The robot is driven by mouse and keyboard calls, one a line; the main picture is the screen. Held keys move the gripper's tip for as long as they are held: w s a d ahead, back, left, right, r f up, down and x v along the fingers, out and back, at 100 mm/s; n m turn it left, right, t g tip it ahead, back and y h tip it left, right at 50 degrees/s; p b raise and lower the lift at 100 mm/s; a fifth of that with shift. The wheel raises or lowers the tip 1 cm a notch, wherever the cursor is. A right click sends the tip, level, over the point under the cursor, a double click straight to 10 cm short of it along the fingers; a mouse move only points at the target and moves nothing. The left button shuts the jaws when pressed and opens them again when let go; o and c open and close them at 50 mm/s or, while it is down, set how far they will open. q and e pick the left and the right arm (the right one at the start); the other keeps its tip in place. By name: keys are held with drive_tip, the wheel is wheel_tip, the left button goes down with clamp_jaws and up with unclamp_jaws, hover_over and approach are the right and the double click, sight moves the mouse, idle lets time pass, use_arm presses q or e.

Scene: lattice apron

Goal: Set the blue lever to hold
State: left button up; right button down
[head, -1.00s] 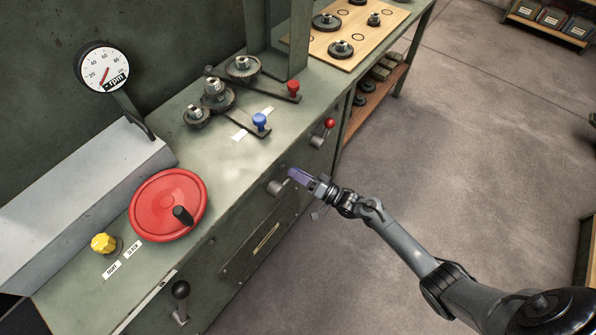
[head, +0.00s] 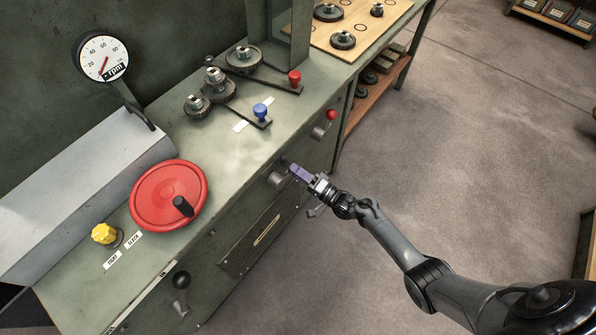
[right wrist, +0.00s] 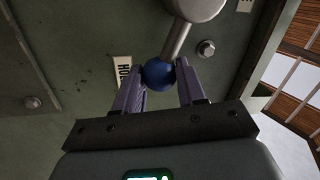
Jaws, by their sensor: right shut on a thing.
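The blue lever has a grey hub (head: 279,179) on the front of the green bench. Its round blue knob (right wrist: 158,75) shows in the right wrist view at the end of a short grey stem, below the hub (right wrist: 195,6). My right gripper (right wrist: 160,82) is shut on this knob, one purple finger on each side. The HOLD label (right wrist: 122,72) is on the panel just left of the knob in that view. In the head view my right gripper (head: 296,172) hides the knob. My left gripper is not in view.
A red-knobbed lever (head: 330,115) is on the bench front farther back, and a black-knobbed one (head: 181,281) nearer. A red handwheel (head: 160,204), a yellow knob (head: 104,233) and a blue-knobbed arm (head: 261,111) are on top. The floor at right is clear.

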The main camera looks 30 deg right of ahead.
drive_tip(key=shift+f, duration=0.15)
drive_tip(key=c, duration=0.7)
unclamp_jaws()
drive_tip(key=p+v, duration=0.2)
drive_tip(key=v, duration=0.8)
drive_tip(key=shift+s+d, duration=0.2)
drive_tip(key=shift+s, duration=0.15)
